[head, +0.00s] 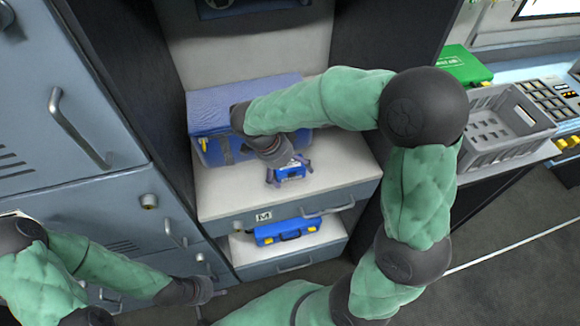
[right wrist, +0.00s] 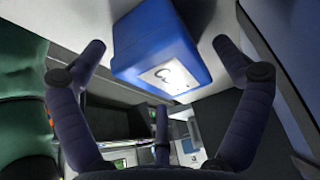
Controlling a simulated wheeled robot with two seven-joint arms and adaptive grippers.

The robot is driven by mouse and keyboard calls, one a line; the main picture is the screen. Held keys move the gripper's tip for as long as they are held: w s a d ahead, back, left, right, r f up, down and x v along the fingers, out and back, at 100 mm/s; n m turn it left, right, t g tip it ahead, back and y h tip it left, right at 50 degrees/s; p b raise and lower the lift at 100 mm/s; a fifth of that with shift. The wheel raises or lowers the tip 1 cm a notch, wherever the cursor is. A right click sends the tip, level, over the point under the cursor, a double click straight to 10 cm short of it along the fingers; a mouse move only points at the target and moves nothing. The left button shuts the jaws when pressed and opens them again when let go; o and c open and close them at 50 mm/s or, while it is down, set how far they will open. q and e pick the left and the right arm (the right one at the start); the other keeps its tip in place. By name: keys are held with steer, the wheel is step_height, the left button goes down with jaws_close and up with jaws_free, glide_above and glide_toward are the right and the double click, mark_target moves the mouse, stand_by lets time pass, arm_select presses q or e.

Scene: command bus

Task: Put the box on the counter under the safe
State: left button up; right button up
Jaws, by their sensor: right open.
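A small blue box (head: 291,173) with a white label is at the white counter (head: 235,197), in front of a larger blue case. My right gripper (head: 288,178) is over the box, its fingers spread around it. In the right wrist view the blue box (right wrist: 165,45) lies between the open fingers (right wrist: 160,48), with gaps at its sides. A white surface shows beside the box there. My left gripper (head: 212,303) is low at the left, away from the box; its finger opening is unclear. A dark unit (head: 250,6) at the top edge may be the safe, but is mostly cut off.
The larger blue case (head: 245,88) fills the back of the counter. A blue toolbox (head: 286,231) with yellow latches sits on the lower shelf. Grey lockers (head: 60,100) stand at the left. A grey crate (head: 505,130) and a green case (head: 463,66) are at the right.

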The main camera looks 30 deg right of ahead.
steer(key=p+v, duration=0.3)
steer(key=v, duration=0.9)
steer(key=shift+s, duration=0.1)
